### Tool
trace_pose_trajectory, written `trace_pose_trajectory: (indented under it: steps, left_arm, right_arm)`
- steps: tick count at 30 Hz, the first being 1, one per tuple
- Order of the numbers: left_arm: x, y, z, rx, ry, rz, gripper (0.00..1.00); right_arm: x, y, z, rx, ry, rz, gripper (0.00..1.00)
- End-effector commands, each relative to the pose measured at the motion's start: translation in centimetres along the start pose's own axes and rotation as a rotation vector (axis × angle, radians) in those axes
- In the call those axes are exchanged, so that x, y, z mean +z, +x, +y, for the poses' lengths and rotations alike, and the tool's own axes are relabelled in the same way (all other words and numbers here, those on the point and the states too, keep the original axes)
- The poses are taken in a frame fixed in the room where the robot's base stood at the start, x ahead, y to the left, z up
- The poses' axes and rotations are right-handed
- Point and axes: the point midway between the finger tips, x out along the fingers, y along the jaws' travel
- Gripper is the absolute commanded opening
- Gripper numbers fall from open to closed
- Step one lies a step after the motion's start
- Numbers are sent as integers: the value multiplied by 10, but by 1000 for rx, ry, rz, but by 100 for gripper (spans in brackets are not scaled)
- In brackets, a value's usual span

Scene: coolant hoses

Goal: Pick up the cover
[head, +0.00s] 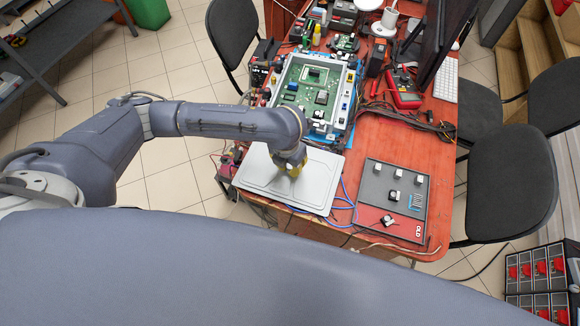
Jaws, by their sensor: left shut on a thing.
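The cover (315,188) is a flat, pale grey rectangular panel with rounded corners, at the front left part of the red table. My left gripper (292,170) points down at the middle of the cover, near its far edge, and is shut on it. A small yellowish part shows at the fingertips. The fingers and the spot they grip are mostly hidden by my left wrist. I cannot tell whether the cover rests on the table or is slightly raised. An open pale case (347,106) with green circuit boards stands behind the cover. My right gripper is not in view.
A grey and red board (410,180) with small white and black fittings lies right of the cover. Blue cable (343,203) runs beside the cover. A red multimeter (404,92), monitor and keyboard (446,80) crowd the back. Dark chairs (510,180) stand at the right.

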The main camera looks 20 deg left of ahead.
Motion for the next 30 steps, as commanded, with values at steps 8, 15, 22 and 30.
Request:
trace_pose_trajectory:
  steps: [8, 15, 22, 30]
  left_arm:
    - [7, -43, 1, 1, 4, -7, 0]
    - [14, -96, 0, 1, 5, -8, 0]
    - [18, -138, 0, 2, 3, -6, 0]
    - [22, -172, 0, 0, 3, -4, 0]
  right_arm:
    - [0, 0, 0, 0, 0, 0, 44]
    - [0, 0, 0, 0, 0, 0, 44]
    - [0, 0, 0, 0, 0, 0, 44]
    - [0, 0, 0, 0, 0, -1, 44]
